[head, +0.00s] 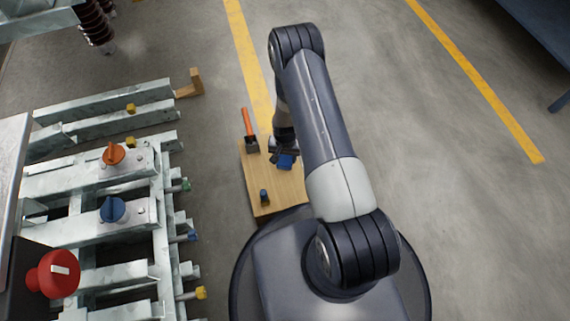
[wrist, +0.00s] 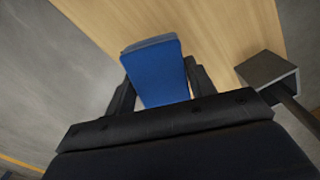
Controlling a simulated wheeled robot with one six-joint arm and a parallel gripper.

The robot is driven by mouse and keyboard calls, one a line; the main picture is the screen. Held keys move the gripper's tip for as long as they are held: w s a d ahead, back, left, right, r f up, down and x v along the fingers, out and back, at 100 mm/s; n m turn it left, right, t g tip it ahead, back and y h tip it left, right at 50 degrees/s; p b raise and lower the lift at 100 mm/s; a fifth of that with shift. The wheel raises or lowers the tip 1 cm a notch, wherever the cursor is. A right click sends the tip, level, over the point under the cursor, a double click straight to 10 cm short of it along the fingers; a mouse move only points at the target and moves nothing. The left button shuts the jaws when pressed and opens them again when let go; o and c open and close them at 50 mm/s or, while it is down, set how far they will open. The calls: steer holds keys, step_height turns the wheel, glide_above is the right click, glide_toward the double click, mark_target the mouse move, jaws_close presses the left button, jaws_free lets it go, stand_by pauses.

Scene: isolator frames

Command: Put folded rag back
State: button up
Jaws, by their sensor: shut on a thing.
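The folded rag (wrist: 157,75) is a blue, flat block-like bundle. In the wrist view it sits between the two fingers of my gripper (wrist: 158,85), which is shut on it. In the head view the rag (head: 286,161) shows at the end of my arm, over the wooden board (head: 262,188). My gripper (head: 284,152) is partly hidden by the arm there. I cannot tell whether the rag touches the board.
A small dark blue item (head: 264,196) stands near the board's front. A metal frame (head: 90,185) with orange and blue knobs stands to the left.

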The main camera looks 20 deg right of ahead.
mark_target(285, 162)
steer(key=shift+f+b, duration=0.65)
steer(key=shift+f, duration=1.3)
steer(key=shift+f, duration=0.15)
steer(key=o, duration=0.9)
step_height(285, 162, up, 12)
steer(key=p, duration=0.4)
steer(key=shift+r, duration=0.2)
